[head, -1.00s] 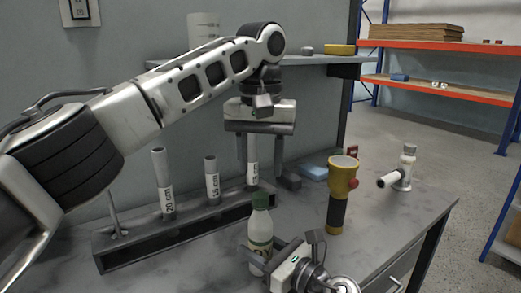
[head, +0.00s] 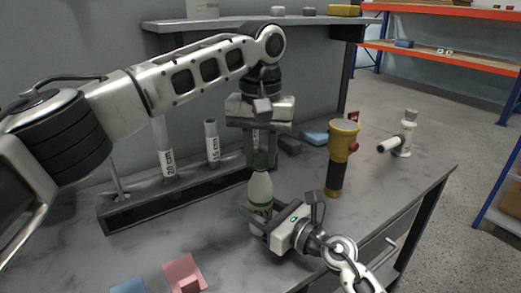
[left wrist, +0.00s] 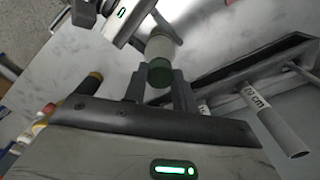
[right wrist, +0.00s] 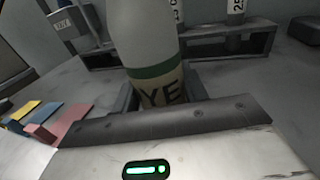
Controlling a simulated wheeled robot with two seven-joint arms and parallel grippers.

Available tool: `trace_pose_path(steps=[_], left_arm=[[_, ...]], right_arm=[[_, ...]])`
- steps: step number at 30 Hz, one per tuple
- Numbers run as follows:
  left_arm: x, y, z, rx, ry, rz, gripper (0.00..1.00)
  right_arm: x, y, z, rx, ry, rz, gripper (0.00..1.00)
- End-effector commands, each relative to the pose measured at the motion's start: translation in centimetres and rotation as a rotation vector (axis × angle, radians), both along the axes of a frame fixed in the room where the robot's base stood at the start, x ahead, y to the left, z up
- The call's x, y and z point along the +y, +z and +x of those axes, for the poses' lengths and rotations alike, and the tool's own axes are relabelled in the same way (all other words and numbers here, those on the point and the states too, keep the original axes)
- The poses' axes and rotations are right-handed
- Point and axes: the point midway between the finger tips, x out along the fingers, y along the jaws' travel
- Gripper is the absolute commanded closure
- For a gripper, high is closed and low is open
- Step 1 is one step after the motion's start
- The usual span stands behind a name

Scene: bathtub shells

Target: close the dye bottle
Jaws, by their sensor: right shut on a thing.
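The dye bottle is white with a green band and a label reading "YE" in the right wrist view (right wrist: 142,45). It stands upright in the head view (head: 260,188), with a green cap (head: 260,160) at its top. My right gripper (head: 258,218) is shut on the bottle's lower body. My left gripper (head: 260,148) points down from above, its fingers on either side of the cap. In the left wrist view the cap (left wrist: 159,75) lies between the open fingertips, with small gaps. Whether the cap is seated tightly cannot be told.
A dark rack (head: 150,208) with labelled tubes stands behind and left of the bottle. A yellow and black flashlight (head: 341,160) stands to the right, with a white device (head: 404,140) beyond. A pink block (head: 184,272) lies at the front left.

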Motion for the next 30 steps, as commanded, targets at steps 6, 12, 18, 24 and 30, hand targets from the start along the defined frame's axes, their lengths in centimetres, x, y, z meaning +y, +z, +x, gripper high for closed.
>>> trace_pose_path(steps=[6, 12, 18, 24, 30], left_arm=[[-0.03, -0.01, -0.03, 0.001, -0.042, -0.001, 1.00], [-0.10, -0.14, -0.06, 0.003, -0.429, -0.004, 1.00], [-0.04, -0.08, -0.04, 0.002, -0.892, -0.002, 1.00], [0.02, -0.05, 0.01, 0.000, -1.001, 0.000, 1.00], [0.02, -0.05, 0.01, 0.000, -1.000, 0.000, 0.48]], right_arm=[[-0.01, -0.05, -0.01, 0.001, 0.000, 0.000, 1.00], [-0.01, -0.05, -0.01, 0.001, 0.000, 0.000, 1.00], [-0.01, -0.05, 0.00, 0.001, 0.000, 0.000, 1.00], [-0.01, -0.05, 0.00, 0.001, 0.000, 0.000, 1.00], [-0.01, -0.05, 0.00, 0.001, 0.000, 0.000, 1.00]])
